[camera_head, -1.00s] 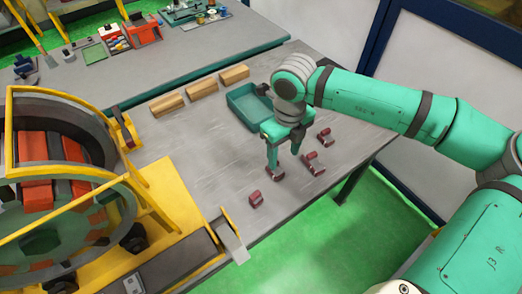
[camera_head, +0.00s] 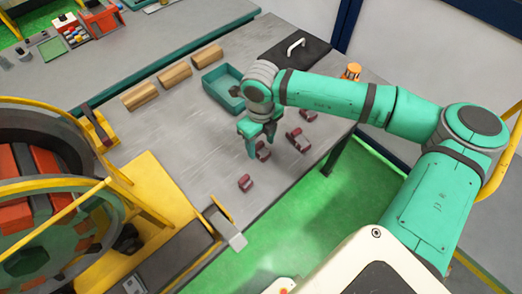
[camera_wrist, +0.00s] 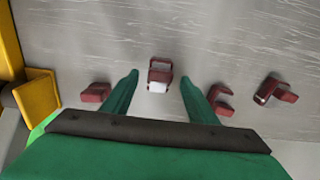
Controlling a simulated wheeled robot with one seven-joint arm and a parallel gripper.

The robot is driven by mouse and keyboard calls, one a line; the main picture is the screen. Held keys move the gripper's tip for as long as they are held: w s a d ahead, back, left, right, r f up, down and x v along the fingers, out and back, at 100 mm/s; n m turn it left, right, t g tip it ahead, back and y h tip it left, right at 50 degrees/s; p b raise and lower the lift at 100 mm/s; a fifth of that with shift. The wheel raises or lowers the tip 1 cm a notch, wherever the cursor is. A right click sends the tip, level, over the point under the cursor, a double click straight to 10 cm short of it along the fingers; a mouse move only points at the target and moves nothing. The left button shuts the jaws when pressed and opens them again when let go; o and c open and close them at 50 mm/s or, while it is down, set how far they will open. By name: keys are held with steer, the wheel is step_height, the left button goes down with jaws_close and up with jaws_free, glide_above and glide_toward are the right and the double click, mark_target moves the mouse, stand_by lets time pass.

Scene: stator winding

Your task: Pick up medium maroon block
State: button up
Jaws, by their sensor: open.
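Several small maroon blocks lie on the grey table (camera_head: 190,130). One maroon block (camera_head: 263,153) is right under my gripper (camera_head: 260,145). In the wrist view this block (camera_wrist: 160,71), with a pale near face, lies between and slightly beyond the fingertips of my gripper (camera_wrist: 160,79), apart from both. My gripper is open and empty. Another maroon block (camera_head: 245,183) lies nearer the table's front edge; it shows left of the fingers in the wrist view (camera_wrist: 95,93). Two more maroon blocks (camera_head: 298,140) (camera_head: 309,115) lie to the right. Which one is medium is not clear.
A teal tray (camera_head: 222,97) stands behind my gripper, with wooden blocks (camera_head: 140,97) to its left. A yellow frame with a stator (camera_head: 60,215) fills the left. A black panel with a white handle (camera_head: 296,46) and an orange object (camera_head: 351,71) are at the back right.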

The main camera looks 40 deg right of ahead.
steer(key=shift+f, duration=1)
jaws_close()
